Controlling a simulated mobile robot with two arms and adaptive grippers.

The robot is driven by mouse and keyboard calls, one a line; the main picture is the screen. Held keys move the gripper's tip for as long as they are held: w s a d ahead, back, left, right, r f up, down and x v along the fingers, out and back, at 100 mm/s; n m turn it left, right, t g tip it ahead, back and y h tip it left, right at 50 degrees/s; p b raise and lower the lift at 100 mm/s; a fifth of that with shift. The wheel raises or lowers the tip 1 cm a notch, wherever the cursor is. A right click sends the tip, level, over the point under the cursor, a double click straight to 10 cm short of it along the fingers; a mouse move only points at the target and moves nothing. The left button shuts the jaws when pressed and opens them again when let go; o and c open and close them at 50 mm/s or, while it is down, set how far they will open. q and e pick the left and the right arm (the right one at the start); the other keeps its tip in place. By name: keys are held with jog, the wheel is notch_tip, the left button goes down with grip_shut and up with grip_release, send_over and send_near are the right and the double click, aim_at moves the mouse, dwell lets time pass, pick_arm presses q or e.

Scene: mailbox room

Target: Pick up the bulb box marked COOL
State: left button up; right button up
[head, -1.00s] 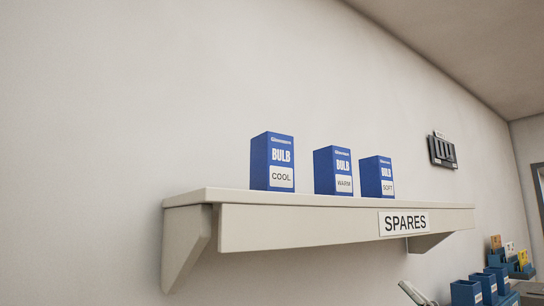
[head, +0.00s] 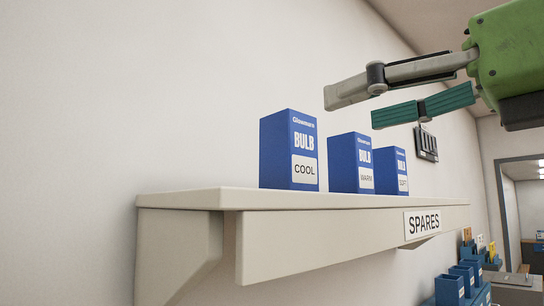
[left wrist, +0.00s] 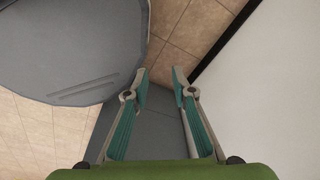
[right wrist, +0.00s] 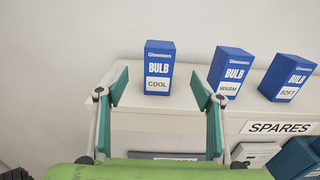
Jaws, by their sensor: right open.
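The blue bulb box marked COOL (head: 289,150) stands upright at the left of the row on the wall shelf (head: 180,200). It also shows in the right wrist view (right wrist: 159,68), ahead of the fingers and roughly between them. My right gripper (head: 350,107) is open and empty, above and to the right of the COOL box in the head view. It touches no box. My left gripper (left wrist: 158,77) is open and empty in the left wrist view, low over the floor; it is out of the head view.
Blue boxes marked WARM (head: 351,163) and SOFT (head: 391,171) stand right of the COOL box, with gaps between them. A SPARES label (head: 422,222) is on the shelf front. The wall (head: 100,100) is close behind. A dark wall rack (head: 427,144) hangs farther right.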

aim_at(304, 128)
jog(key=p+x, duration=0.2)
jog(key=x, duration=0.2)
jog(key=shift+w+r, duration=0.1)
jog(key=shift+w, duration=0.15)
jog(key=x, duration=0.3)
jog(key=shift+a+p, duration=0.1)
jog(key=shift+p, duration=0.3)
jog(key=shift+w+a+p, duration=0.45)
jog(key=shift+a+p, duration=0.15)
jog(key=p+x, duration=0.1)
jog(key=x, duration=0.1)
jog(key=p+x, duration=0.1)
jog(key=x, duration=0.1)
jog(key=shift+w+f+p, duration=0.1)
jog(key=shift+f+p, duration=0.2)
jog(key=shift+a+f, duration=0.1)
jog(key=shift+a, duration=0.05)
pick_arm(q)
notch_tip(304, 128, up, 6)
jog(key=s+d, duration=0.2)
jog(key=shift+s+r, duration=0.2)
jog(key=shift+r, duration=0.05)
jog(key=shift+s+d, duration=0.1)
jog(key=shift+d, duration=0.1)
pick_arm(e)
jog(key=c, duration=1.2)
